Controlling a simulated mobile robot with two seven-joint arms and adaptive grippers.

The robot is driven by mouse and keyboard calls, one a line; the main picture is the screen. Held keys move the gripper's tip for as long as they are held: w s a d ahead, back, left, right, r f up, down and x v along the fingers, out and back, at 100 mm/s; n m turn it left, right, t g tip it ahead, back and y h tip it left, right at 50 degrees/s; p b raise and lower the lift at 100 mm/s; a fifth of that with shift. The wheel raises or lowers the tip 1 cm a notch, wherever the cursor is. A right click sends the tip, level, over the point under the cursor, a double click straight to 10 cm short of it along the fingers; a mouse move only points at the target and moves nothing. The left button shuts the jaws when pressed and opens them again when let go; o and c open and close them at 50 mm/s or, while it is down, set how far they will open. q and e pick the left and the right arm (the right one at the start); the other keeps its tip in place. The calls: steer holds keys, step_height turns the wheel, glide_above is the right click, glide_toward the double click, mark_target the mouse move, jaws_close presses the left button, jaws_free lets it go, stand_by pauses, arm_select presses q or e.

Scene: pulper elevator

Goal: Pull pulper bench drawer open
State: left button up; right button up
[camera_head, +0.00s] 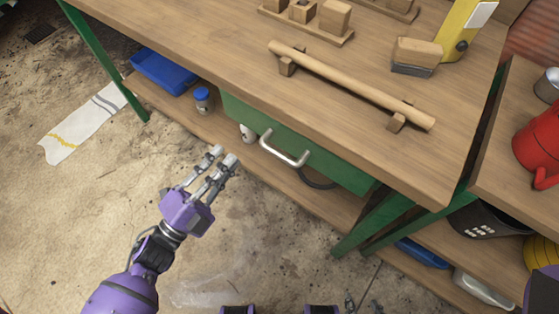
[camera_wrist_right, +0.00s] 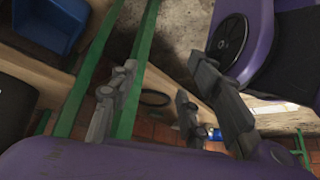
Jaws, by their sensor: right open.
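The pulper bench (camera_head: 215,55) has a wooden top, and a green drawer front (camera_head: 338,168) sits under its near edge, looking shut. A silver bar handle (camera_head: 284,152) is fixed to that front. My left gripper (camera_head: 223,154) is left of the handle, apart from it, fingers pointing up and right towards the bench. A gap shows between its fingertips and nothing is held. My right gripper (camera_wrist_right: 165,65) shows in the right wrist view, with its fingers apart and empty. It is not seen in the head view.
A lower shelf carries a blue tray (camera_head: 164,72) and a blue-capped jar (camera_head: 203,99). Green legs (camera_head: 380,220) stand right of the drawer. A wooden rod (camera_head: 350,85) lies on the bench top. A red pot (camera_head: 540,140) stands at right. The floor before the bench is mostly clear.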

mark_target(279, 154)
arm_select(q)
steer(key=d+r+m+g+h+b, duration=0.1)
steer(key=d+m+g+h, duration=0.2)
steer(key=d+m+g, duration=0.1)
steer(key=d+r+m+g+h+b, duration=0.2)
steer(key=d+m+g+h, duration=0.1)
steer(key=m, duration=0.6)
steer(key=d+r+m+g+h+b, duration=0.1)
steer(key=d+m+g+h, duration=0.2)
steer(key=m+g, duration=0.3)
steer(key=shift+d+r+g+h+b, duration=0.15)
steer(key=shift+d+g+b, duration=0.05)
steer(key=shift+d+g, duration=0.25)
steer(key=shift+d+r+g+h+b, duration=0.1)
steer(key=shift+d+g+h+b, duration=0.1)
steer(key=shift+d+g, duration=0.2)
steer(key=shift+c, duration=0.2)
jaws_close()
